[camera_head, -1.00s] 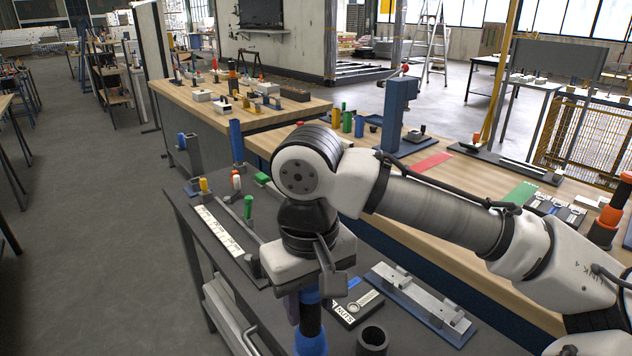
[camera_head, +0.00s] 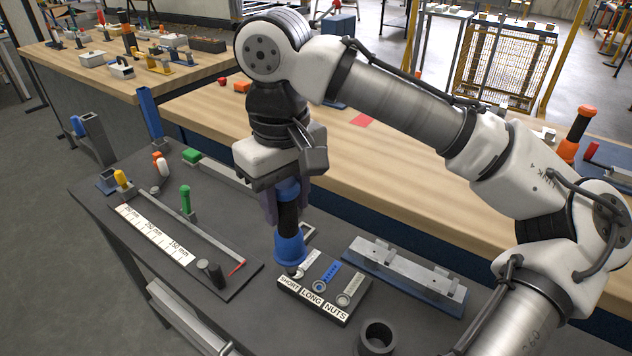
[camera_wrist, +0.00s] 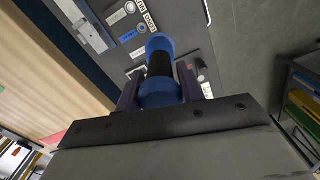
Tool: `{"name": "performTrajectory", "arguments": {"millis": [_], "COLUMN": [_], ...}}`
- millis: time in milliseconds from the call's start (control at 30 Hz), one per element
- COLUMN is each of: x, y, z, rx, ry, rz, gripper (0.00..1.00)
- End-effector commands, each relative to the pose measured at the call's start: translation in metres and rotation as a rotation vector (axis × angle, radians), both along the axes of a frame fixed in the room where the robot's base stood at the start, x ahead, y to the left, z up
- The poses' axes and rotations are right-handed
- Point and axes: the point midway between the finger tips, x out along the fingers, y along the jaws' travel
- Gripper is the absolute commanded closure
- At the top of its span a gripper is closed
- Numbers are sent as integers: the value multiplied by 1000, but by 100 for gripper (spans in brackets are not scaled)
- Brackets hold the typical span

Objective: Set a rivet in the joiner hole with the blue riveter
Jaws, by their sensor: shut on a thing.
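My gripper (camera_head: 287,204) is shut on the blue riveter (camera_head: 290,248), which has blue ends and a black middle. I hold it upright, with its lower end at the SHORT end of the labelled tray (camera_head: 312,305). I cannot tell whether it touches the tray. The riveter (camera_wrist: 160,60) also shows between my fingers (camera_wrist: 158,92) in the wrist view. The tray carries the labels SHORT, LONG and NUTS; the riveter partly hides the SHORT place. A metal rail with blocks on a blue base (camera_head: 405,275) lies right of the tray. I cannot make out the joiner hole.
A dark ring-shaped holder (camera_head: 377,338) stands in front of the tray. A ruler board (camera_head: 160,235) with a green-handled tool (camera_head: 186,200) lies to the left. A wooden bench (camera_head: 370,160) runs behind. The dark tabletop is bare between the ruler board and the tray.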

Motion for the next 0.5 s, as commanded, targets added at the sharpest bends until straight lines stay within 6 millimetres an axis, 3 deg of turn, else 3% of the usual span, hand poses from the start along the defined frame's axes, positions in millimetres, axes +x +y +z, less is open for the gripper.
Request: {"name": "performTrajectory", "arguments": {"millis": [100,200,500], "x": [8,10,12], "y": [-28,-42,-48], "z": [9,13,4], "rx": [2,1,1], "ry": [-1,0,0], "rz": [-46,-62,-68], "gripper": [86,86,86]}}
